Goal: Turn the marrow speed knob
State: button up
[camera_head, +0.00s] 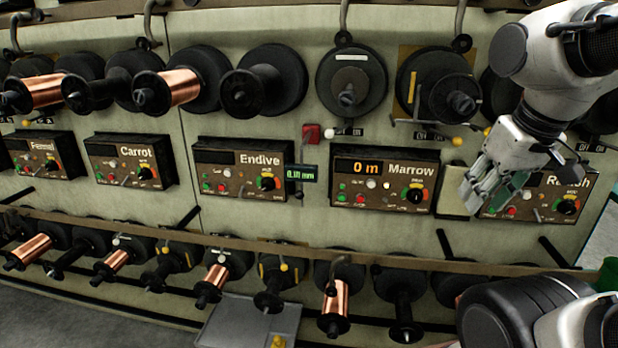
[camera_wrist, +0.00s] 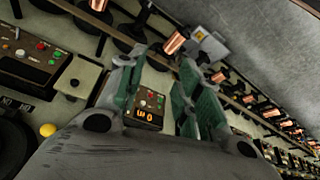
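The Marrow panel (camera_head: 385,168) is a dark box on the wall with an orange "0 m" display, small coloured buttons and switches. Its speed knob (camera_head: 414,195) is black, at the right side of the panel, with a green-to-red coloured arc around it. My gripper (camera_head: 486,200) is to the right of the panel, in front of the gap beside the Radish panel, apart from the knob. In the wrist view my gripper (camera_wrist: 158,95) has its green-padded fingers apart with nothing held. The Marrow panel (camera_wrist: 146,117) shows upside down between them, partly hidden by the left finger.
The Endive panel (camera_head: 243,168) is left of Marrow, with a small green readout (camera_head: 301,173) between them. The Radish panel (camera_head: 540,207) is partly behind my gripper. Spools stick out above and below. A yellow ball knob (camera_head: 457,141) is above Marrow's right edge.

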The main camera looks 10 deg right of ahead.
aim_at(415, 195)
jog(key=k+l+u, duration=0.2)
jog(key=l, duration=0.25)
jog(key=l+u, duration=0.15)
jog(key=l, duration=0.3)
jog(key=k+l+u, duration=0.2)
jog(key=l, duration=0.2)
jog(key=i, duration=0.1)
